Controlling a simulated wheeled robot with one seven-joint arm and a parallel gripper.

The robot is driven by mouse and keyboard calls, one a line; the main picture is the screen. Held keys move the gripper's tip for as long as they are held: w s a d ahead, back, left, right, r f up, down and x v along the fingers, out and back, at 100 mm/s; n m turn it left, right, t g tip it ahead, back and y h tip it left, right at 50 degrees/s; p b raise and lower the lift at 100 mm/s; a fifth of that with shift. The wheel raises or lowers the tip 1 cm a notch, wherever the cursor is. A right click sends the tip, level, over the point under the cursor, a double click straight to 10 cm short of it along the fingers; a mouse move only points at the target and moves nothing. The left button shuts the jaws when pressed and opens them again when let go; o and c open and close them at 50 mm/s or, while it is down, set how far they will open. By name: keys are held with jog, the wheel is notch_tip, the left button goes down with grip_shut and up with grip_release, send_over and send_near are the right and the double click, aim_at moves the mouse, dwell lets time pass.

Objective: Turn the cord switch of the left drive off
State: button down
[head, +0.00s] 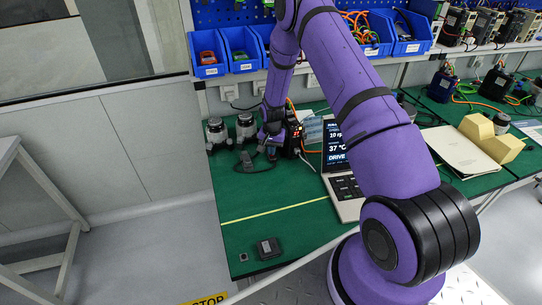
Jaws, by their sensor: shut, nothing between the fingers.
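My gripper (271,150) is small in the head view, at the end of my purple arm over the back left of the green bench. It points down and its fingers are shut and empty. Just left of and below it lies a dark cord with a dark lump (246,160) on it, perhaps the cord switch; its rocker is too small to read. Whether my fingers touch it, I cannot tell. A dark drive unit (292,134) with small red lights stands just right of my gripper, partly hidden by my arm.
Two grey motors (217,131) stand left of my gripper. Blue bins (207,55) line the shelf behind. A small dark box (269,248) lies at the front; the bench's front left is mostly clear.

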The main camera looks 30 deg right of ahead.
jog(key=shift+f, duration=0.1)
jog(key=shift+r, duration=3.5)
